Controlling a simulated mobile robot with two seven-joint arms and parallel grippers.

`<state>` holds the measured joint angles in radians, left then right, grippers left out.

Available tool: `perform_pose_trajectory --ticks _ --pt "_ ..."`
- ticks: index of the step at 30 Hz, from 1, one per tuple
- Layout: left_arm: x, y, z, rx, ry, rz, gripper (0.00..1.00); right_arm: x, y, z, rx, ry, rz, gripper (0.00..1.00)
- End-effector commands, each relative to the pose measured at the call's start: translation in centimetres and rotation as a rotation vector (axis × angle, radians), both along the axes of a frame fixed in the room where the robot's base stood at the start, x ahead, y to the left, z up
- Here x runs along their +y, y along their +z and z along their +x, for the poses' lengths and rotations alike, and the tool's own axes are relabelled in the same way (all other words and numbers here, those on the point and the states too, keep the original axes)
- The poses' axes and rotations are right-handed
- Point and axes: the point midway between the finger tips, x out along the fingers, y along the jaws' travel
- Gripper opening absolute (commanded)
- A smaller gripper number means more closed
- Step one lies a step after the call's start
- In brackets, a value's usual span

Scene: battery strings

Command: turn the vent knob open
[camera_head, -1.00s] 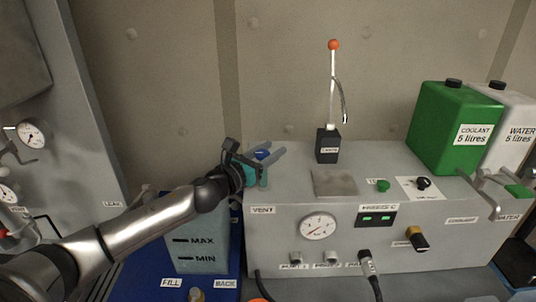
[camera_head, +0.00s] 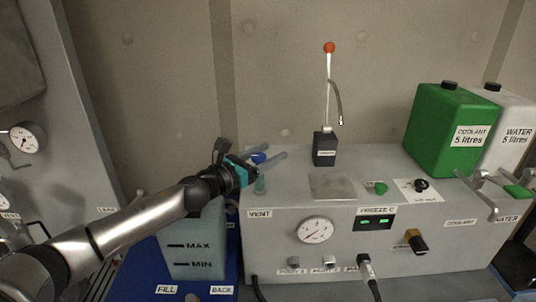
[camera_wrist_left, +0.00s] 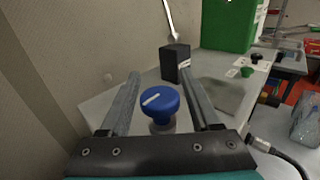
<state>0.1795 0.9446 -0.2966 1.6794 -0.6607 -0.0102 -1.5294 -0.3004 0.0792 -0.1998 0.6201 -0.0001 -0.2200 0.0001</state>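The vent knob (camera_wrist_left: 160,101) is a round blue knob with a white line on top, on the left end of the grey console, above the VENT label (camera_head: 260,213). In the head view its blue top (camera_head: 259,157) shows partly behind my left gripper (camera_head: 264,158). In the left wrist view my left gripper (camera_wrist_left: 163,95) is open, with one finger on each side of the knob and visible gaps between. The white line runs slanted across the knob. My right gripper is not in view.
The grey console (camera_head: 290,185) carries a black block with an orange-tipped lever (camera_head: 326,148) right of the knob. A green coolant can (camera_head: 450,128) and a white water can (camera_head: 515,130) stand at the right. A translucent tank (camera_head: 192,248) stands below my left arm.

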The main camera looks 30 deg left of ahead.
Motion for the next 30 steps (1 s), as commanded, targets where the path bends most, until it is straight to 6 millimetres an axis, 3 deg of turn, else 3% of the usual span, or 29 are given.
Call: perform_pose_trajectory --ticks 3,14,30 --pt "0.0 0.0 0.0 0.000 0.000 -0.001 0.74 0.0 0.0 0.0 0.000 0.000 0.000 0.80" --pt "0.1 -0.2 -0.5 0.001 0.001 -0.001 0.74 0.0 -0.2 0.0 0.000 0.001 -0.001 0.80" --pt "1.2 -0.3 -5.2 0.004 -0.001 0.001 0.74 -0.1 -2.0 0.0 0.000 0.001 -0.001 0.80"
